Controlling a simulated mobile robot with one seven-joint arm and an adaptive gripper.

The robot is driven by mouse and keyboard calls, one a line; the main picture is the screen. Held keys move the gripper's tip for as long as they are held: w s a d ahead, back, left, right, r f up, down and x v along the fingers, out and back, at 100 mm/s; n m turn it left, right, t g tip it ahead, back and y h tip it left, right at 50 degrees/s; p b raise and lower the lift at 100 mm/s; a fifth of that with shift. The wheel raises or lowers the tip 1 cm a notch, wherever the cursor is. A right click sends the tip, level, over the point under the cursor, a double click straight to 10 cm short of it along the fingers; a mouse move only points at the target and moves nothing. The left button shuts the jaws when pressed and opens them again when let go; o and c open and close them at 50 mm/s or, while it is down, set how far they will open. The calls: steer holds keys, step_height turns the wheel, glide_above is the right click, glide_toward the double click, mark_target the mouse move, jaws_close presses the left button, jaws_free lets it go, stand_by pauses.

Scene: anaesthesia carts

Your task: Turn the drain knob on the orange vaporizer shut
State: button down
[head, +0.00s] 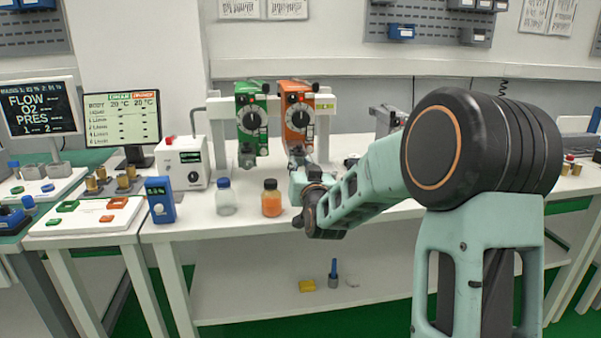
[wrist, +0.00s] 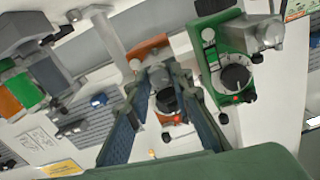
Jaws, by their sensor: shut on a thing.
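The orange vaporizer (head: 297,103) hangs on the white frame on the bench, its round dial facing out. In the wrist view the orange vaporizer (wrist: 149,45) shows tilted behind and between my fingers. My gripper (head: 298,160) is at the lower end of the orange vaporizer. In the wrist view my gripper (wrist: 164,72) has its two fingers reaching to the vaporizer's underside, shut on what seems to be the drain knob. The knob itself is hidden by the fingers, so its turn position cannot be seen.
A green vaporizer (head: 250,118) hangs close on the left; it also shows in the wrist view (wrist: 228,45). A clear bottle (head: 226,198) and an orange-filled bottle (head: 271,199) stand below on the bench. A white box (head: 182,163) stands left of the frame.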

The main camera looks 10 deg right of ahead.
steer(key=shift+m+b, duration=0.45)
steer(key=shift+m, duration=0.35)
steer(key=c, duration=1.7)
jaws_free()
steer(key=shift+s, duration=0.15)
steer(key=s, duration=1.1)
steer(key=shift+s+d, duration=0.1)
steer(key=shift+s, duration=0.25)
